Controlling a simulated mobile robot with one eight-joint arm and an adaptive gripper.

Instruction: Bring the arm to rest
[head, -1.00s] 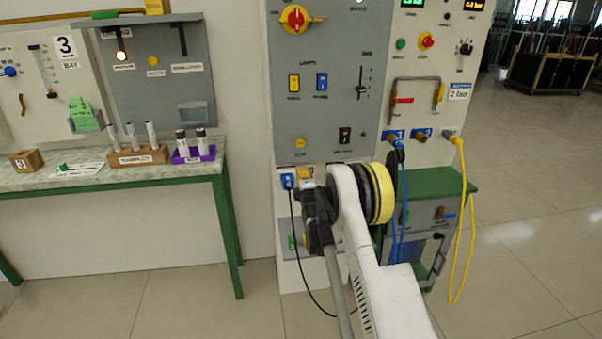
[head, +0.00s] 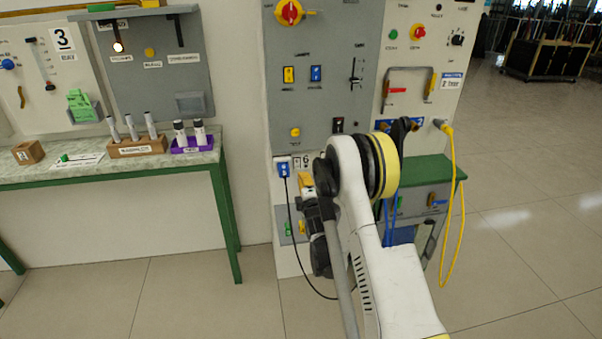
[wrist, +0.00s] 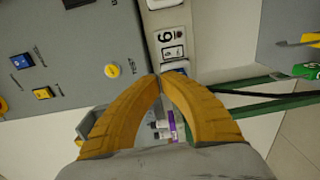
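My gripper shows in the wrist view (wrist: 161,76) with its two orange fingers curved together and their tips meeting. Nothing is visible held between the tips. In the head view my white arm rises from the bottom centre in front of the grey panel (head: 328,100), with my dark wrist hanging at its left. The fingers are partly hidden there, close to the blue plug and the label 6 low on the panel. I cannot tell from the head view whether they touch the panel.
A green-legged bench (head: 100,177) at left carries a wooden block with upright rods (head: 137,146) and a purple rack (head: 192,142). A blue plug (head: 284,170) trails a black cable. A yellow cable (head: 452,200) hangs at right. The tiled floor at lower left is clear.

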